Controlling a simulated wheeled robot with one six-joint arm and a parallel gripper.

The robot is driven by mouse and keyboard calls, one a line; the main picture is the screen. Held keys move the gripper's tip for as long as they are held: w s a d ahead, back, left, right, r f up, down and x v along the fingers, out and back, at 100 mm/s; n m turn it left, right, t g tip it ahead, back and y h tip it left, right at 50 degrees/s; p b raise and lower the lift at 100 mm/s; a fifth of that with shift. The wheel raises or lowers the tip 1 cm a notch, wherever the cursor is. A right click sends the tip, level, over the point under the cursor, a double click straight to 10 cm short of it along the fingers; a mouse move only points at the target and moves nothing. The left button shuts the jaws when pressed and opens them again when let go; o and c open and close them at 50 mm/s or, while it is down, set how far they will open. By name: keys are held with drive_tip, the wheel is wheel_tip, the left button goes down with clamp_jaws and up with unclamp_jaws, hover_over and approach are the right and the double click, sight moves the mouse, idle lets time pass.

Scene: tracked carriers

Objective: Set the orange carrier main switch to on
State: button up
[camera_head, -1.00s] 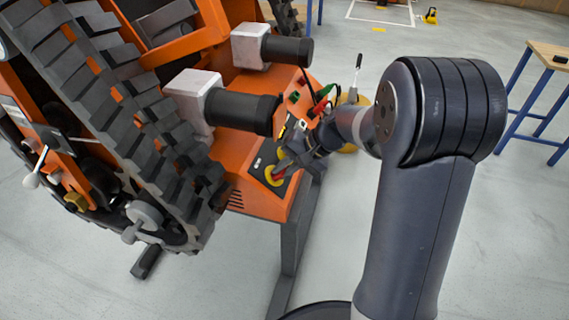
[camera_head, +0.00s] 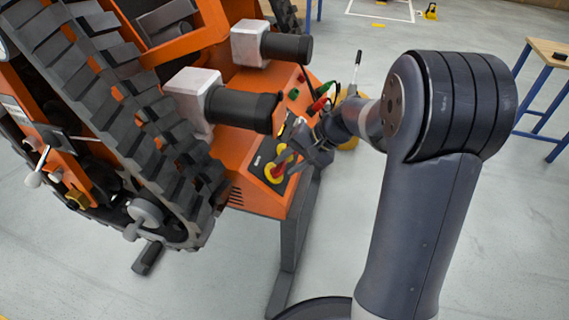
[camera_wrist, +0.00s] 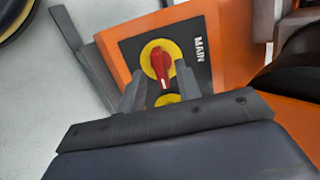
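The main switch is a red rotary handle (camera_wrist: 163,66) on a yellow disc (camera_wrist: 151,50), on a black panel marked MAIN. The handle lies roughly along the line of that word; no on or off mark is readable. In the head view the switch's yellow disc (camera_head: 272,174) shows on the sloping front of the orange carrier (camera_head: 254,198). My gripper (camera_wrist: 160,82) is open, with one finger on each side of the handle's lower end in the wrist view. I cannot tell whether the fingers touch it. In the head view my gripper (camera_head: 291,160) is just right of the switch.
Other controls, a green button (camera_head: 293,94) and a red lever (camera_head: 319,104), sit farther up the panel. A black motor cylinder (camera_head: 242,110) juts out close above the switch. A grey leg (camera_head: 288,250) stands below. The floor to the right is clear up to a workbench (camera_head: 548,52).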

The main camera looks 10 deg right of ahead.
drive_tip(key=p+v, duration=0.2)
drive_tip(key=v, duration=0.6)
drive_tip(key=shift+d+r+p, duration=0.3)
drive_tip(key=shift+p, duration=0.05)
drive_tip(key=shift+s, duration=0.1)
drive_tip(key=b+x, duration=0.4)
drive_tip(key=x, duration=0.7)
drive_tip(key=shift+a+f, duration=0.1)
drive_tip(key=shift+f, duration=0.1)
drive_tip(key=shift+r+n+b, duration=0.2)
drive_tip(key=shift+n+b, duration=0.5)
drive_tip(key=shift+b, duration=0.35)
drive_tip(key=shift+r+p, duration=0.2)
drive_tip(key=shift+p, duration=0.2)
